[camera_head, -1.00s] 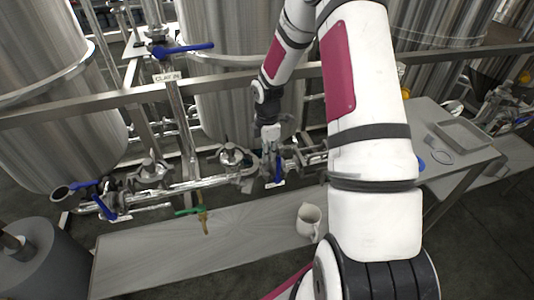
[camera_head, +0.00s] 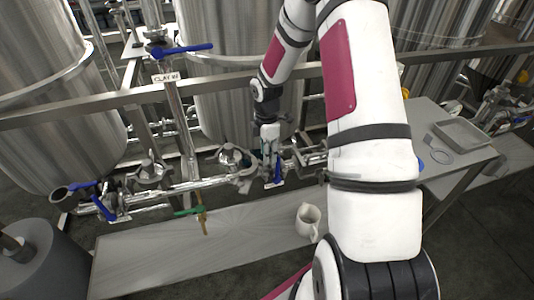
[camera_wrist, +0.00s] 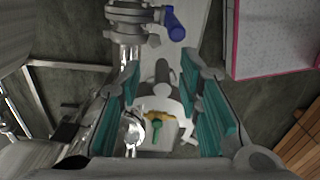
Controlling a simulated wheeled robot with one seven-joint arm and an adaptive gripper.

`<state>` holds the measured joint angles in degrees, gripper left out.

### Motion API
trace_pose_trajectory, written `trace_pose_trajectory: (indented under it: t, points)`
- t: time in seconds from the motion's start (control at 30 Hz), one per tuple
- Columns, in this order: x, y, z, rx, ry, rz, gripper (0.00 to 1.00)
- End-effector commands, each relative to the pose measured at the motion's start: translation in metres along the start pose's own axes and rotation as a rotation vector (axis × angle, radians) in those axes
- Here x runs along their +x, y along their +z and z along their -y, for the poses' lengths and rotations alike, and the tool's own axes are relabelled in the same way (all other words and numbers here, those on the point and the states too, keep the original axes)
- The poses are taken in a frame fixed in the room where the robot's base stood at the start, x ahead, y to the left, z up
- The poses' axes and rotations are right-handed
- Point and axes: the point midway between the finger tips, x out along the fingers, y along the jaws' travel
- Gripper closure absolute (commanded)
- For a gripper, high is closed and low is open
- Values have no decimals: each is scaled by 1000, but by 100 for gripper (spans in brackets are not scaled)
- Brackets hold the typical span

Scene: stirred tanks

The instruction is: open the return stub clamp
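My gripper (camera_head: 270,140) points down over the pipe run in the head view, just by a blue-handled valve (camera_head: 277,170). In the wrist view, my gripper (camera_wrist: 163,68) is open, with its teal finger pads apart and nothing visibly held. Metal pipe fittings with clamp-like collars (camera_head: 247,182) lie left of my gripper in the head view. In the wrist view a round metal fitting (camera_wrist: 131,130) shows beside the left finger, partly hidden by it. I cannot tell which collar is the return stub clamp; none is clearly labelled so.
A bench (camera_head: 160,258) runs below the pipes, with a white pitcher (camera_head: 308,221) on it. A green-handled brass tap (camera_head: 203,222) hangs under the pipe. A rail (camera_head: 110,98) and steel tanks (camera_head: 50,110) stand behind. A side table with a tray (camera_head: 465,135) is right.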

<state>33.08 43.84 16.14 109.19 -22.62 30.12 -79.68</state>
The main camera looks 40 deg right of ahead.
Motion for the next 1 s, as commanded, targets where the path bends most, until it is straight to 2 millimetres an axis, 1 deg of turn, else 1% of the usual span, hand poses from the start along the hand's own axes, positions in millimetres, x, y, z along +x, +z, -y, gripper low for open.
trace_pose_trajectory:
  t: [0.17,0.4,0.53,0.6,0.73,1.0]
  points:
    - [-29,1,-1,1,4,1,68]
    - [-78,2,0,3,3,2,68]
    - [-98,1,0,0,2,2,68]
    - [-105,1,0,1,1,2,68]
    - [-113,1,1,2,-2,1,68]
    - [-114,1,1,1,-2,1,68]
